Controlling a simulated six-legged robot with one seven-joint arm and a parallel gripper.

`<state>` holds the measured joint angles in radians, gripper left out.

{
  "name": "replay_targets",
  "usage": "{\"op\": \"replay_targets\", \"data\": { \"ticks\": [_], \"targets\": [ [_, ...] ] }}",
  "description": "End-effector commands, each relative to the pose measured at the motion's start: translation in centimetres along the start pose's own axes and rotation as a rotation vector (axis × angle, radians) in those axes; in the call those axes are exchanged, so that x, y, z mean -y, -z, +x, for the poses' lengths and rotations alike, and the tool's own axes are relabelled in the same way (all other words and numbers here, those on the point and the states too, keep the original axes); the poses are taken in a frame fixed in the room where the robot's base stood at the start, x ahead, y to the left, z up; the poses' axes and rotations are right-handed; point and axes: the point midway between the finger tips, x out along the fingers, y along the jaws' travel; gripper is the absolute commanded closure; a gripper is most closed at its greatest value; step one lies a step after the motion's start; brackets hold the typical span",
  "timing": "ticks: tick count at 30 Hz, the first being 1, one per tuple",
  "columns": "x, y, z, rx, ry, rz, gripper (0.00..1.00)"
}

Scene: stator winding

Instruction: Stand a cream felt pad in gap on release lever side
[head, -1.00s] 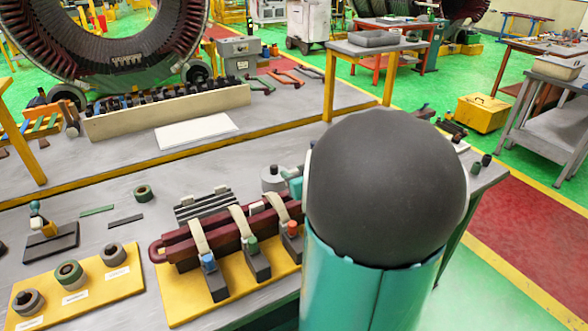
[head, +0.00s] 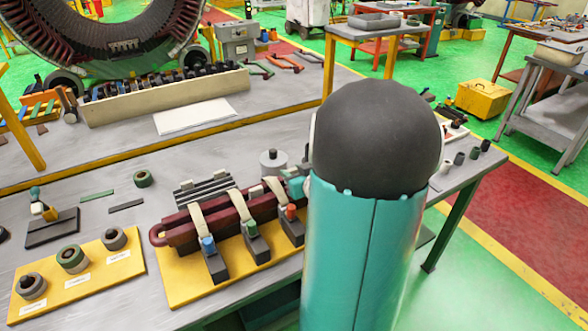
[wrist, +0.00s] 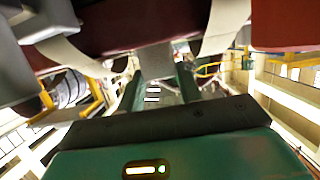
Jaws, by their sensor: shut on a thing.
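Two maroon coil bars (head: 182,234) lie side by side on a yellow board (head: 180,290), strapped by cream bands. Three dark clamps stand along the front, with a blue-tipped lever (head: 208,245), a green-tipped one (head: 251,229) and a red-tipped one (head: 291,211). My gripper (head: 296,184) is at the bars' right end, mostly hidden behind my arm in the head view. Whether the pad touches the bars cannot be told.
A grey cylindrical weight (head: 273,163) stands behind the bars. Dark slotted strips (head: 204,187) lie behind their left part. A yellow board with several rings (head: 72,258) is at the left. Small cylinders (head: 473,154) stand on the right table edge.

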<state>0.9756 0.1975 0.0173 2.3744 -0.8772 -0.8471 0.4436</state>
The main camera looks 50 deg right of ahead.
Motion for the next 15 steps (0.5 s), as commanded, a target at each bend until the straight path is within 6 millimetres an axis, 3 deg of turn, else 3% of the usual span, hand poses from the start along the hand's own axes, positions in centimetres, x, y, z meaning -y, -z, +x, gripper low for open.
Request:
{"op": "replay_targets", "data": {
  "ticks": [11,12,15],
  "targets": [
    [0.0,-0.19,0.06,0.0,0.0,-0.001,0.89],
    [0.0,-0.19,0.06,0.0,0.0,-0.001,0.57],
    [0.0,-0.19,0.06,0.0,0.0,-0.001,0.4]
  ]
}}
